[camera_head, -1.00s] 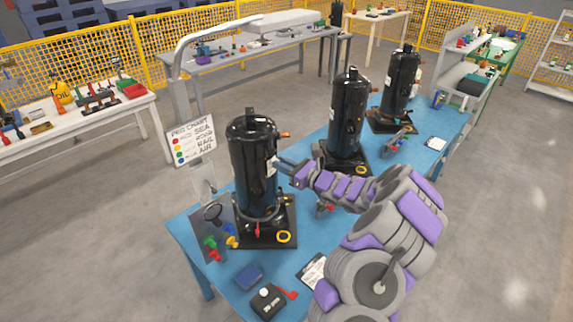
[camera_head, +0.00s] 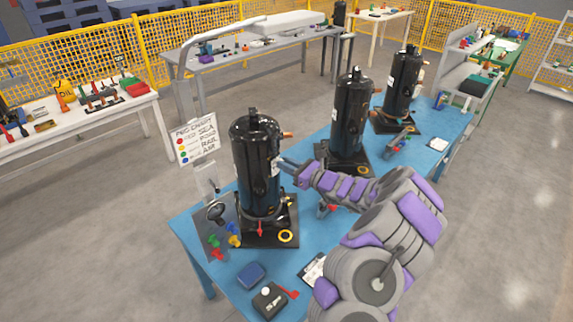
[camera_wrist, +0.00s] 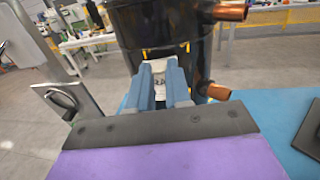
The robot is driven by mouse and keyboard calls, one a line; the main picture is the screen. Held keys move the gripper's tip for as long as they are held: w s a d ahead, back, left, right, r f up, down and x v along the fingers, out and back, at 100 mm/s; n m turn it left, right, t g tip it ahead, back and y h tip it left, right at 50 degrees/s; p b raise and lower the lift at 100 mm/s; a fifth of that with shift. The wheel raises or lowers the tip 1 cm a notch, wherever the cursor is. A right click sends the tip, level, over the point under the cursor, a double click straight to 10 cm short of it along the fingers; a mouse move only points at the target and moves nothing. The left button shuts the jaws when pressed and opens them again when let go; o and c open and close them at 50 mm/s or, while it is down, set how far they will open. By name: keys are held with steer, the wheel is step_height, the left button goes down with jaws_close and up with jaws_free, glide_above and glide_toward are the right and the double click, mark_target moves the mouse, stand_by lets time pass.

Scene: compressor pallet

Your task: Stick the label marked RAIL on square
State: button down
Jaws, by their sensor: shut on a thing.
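The front black compressor (camera_head: 254,165) stands upright on a dark base on the blue table. My gripper (camera_head: 281,164) is at its right side, pointing at the shell. In the wrist view my gripper (camera_wrist: 164,84) has its two blue-grey fingers around a small white label (camera_wrist: 159,75) with partly readable letters that look like RA. The label's lower part is hidden by the fingers. White also shows at the fingertips in the head view (camera_head: 274,165), against or very close to the shell; I cannot tell which. No square outline is readable there.
Two more black compressors (camera_head: 347,120) (camera_head: 400,85) stand behind on the blue table (camera_head: 197,229). A peg chart (camera_head: 195,140) and coloured pegs (camera_head: 218,241) are at the left. A copper stub (camera_wrist: 218,92) sticks out right of my fingers. A blue box (camera_head: 251,274) lies in front.

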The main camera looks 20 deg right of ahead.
steer(key=shift+d+f, duration=0.1)
steer(key=shift+d, duration=0.5)
steer(key=shift+w+a, duration=0.3)
steer(key=shift+a, duration=0.35)
steer(key=shift+w+d, duration=0.2)
steer(key=shift+d, duration=0.1)
steer(key=shift+w+a, duration=0.1)
steer(key=shift+a, duration=0.25)
steer(key=c, duration=1)
jaws_free()
steer(key=shift+d, duration=0.1)
steer(key=p+v, duration=0.3)
steer(key=v, duration=1.4)
steer(key=shift+d+f, duration=0.15)
